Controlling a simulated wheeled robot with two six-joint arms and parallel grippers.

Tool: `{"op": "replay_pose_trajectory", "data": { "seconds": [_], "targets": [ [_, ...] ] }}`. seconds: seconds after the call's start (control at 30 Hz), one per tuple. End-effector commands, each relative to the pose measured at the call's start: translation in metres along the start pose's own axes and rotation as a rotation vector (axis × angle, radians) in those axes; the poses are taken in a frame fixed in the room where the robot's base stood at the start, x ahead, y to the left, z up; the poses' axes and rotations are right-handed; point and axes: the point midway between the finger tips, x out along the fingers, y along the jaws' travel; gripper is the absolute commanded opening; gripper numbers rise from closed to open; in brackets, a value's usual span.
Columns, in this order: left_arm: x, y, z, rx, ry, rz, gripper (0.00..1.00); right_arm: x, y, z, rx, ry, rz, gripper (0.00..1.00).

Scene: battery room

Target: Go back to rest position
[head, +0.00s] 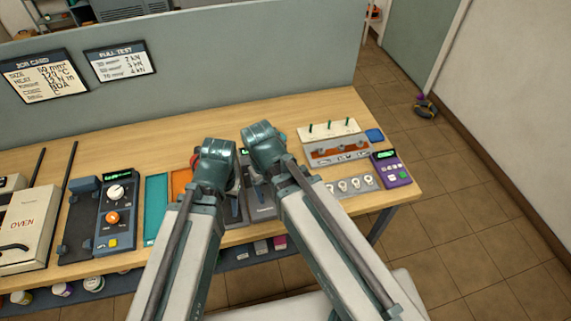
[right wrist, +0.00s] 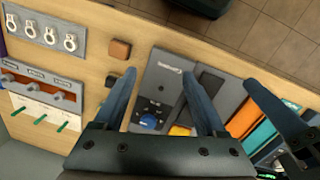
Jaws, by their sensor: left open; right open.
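Both my arms reach forward over the wooden bench (head: 110,140) in the head view, their wrists close together above its middle. My left gripper (head: 235,200) points down beside the right one, its jaws partly hidden by its own wrist. Part of it also shows at the right edge of the right wrist view (right wrist: 285,112). My right gripper (right wrist: 163,100) is open, with two blue-grey fingers apart and nothing between them. Below them is a grey device (right wrist: 163,80) with a small display, a blue knob and a yellow button. I cannot tell its distance from the fingertips.
At left stand an oven (head: 25,228) and a blue control unit (head: 117,215) with knobs. Teal (head: 156,205) and orange (head: 181,184) mats lie near my left arm. At right are a rack with green pegs (head: 330,130), a ring-terminal strip (head: 352,186) and a purple meter (head: 391,168). A partition (head: 240,60) stands behind.

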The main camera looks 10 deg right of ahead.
Motion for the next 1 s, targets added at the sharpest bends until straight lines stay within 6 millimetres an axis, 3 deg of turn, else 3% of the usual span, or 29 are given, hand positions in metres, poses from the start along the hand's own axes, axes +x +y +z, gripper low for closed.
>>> {"op": "replay_pose_trajectory", "data": {
  "seconds": [0.03, 0.17, 0.47, 0.7, 0.97, 1.0],
  "targets": [
    [0.0, 0.0, 0.0, 0.0, 0.0, 0.0, 0.5, 0.0, -0.01, 0.014, -0.026, -0.002, 0.009, 0.73],
    [0.0, 0.0, 0.0, 0.0, 0.0, 0.0, 0.5, -0.001, -0.019, 0.024, -0.053, -0.006, 0.022, 0.73],
    [0.002, 0.0, 0.0, 0.0, 0.0, 0.0, 0.5, 0.001, -0.02, 0.022, -0.054, -0.006, 0.022, 0.73],
    [0.032, 0.003, -0.002, -0.001, 0.0, 0.0, 0.5, 0.031, -0.022, 0.021, -0.053, -0.006, 0.022, 0.73],
    [0.027, 0.003, -0.002, -0.001, 0.0, 0.0, 0.5, 0.026, -0.022, 0.021, -0.052, -0.006, 0.022, 0.73],
    [0.027, 0.003, -0.002, -0.001, 0.0, 0.0, 0.5, 0.026, -0.022, 0.021, -0.052, -0.006, 0.022, 0.7]
  ]
}}
